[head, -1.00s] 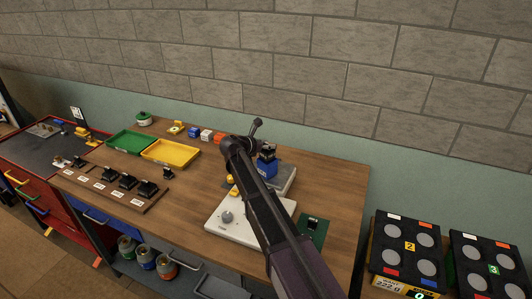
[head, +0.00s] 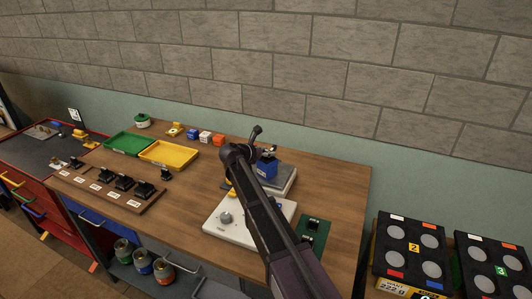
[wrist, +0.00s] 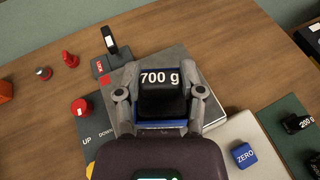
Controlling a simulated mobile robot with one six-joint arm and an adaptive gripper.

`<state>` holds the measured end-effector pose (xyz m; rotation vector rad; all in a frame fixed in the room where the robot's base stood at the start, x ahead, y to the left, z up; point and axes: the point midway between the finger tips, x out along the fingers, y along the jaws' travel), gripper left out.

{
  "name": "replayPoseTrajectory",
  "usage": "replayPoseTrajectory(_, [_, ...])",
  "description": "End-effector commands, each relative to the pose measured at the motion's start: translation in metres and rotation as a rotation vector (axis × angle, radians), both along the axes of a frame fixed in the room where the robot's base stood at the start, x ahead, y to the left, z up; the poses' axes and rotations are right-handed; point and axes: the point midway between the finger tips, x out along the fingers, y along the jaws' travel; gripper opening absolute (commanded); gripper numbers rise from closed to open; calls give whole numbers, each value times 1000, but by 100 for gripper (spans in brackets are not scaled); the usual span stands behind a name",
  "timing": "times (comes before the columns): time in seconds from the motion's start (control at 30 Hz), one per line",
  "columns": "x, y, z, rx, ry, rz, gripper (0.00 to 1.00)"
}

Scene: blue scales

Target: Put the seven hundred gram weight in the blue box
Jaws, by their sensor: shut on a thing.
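The seven hundred gram weight (wrist: 160,96) is a black block with a white "700 g" label, in the middle of the wrist view. My gripper (wrist: 158,108) is shut on it, one grey finger at each side. A blue strip of the blue box (wrist: 160,125) shows at the weight's near edge. In the head view the blue box (head: 266,169) stands on a grey scale, with the dark weight (head: 269,153) at its top. I cannot tell how deep the weight sits or whether it touches the bottom. My arm hides part of this.
A white panel (head: 216,222) with a knob lies in front of the grey scale (head: 286,183). Yellow (head: 168,154) and green trays (head: 130,143) stand to the left. Bare wood lies between.

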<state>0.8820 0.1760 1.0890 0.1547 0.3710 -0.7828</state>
Motion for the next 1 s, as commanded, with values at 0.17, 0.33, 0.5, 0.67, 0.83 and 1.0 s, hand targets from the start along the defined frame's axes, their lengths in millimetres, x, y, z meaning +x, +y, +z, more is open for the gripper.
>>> replayPoseTrajectory(0.17, [0,0,-1,0,0,0,85])
replayPoseTrajectory(0.33, [0,1,-1,0,0,0,85])
replayPoseTrajectory(0.5, [0,1,-1,0,0,1,85])
replayPoseTrajectory(0.67, [0,1,1,0,0,1,85])
replayPoseTrajectory(0.83, [-7,7,7,0,0,1,85])
replayPoseTrajectory(1.0, [-21,21,16,0,1,4,85])
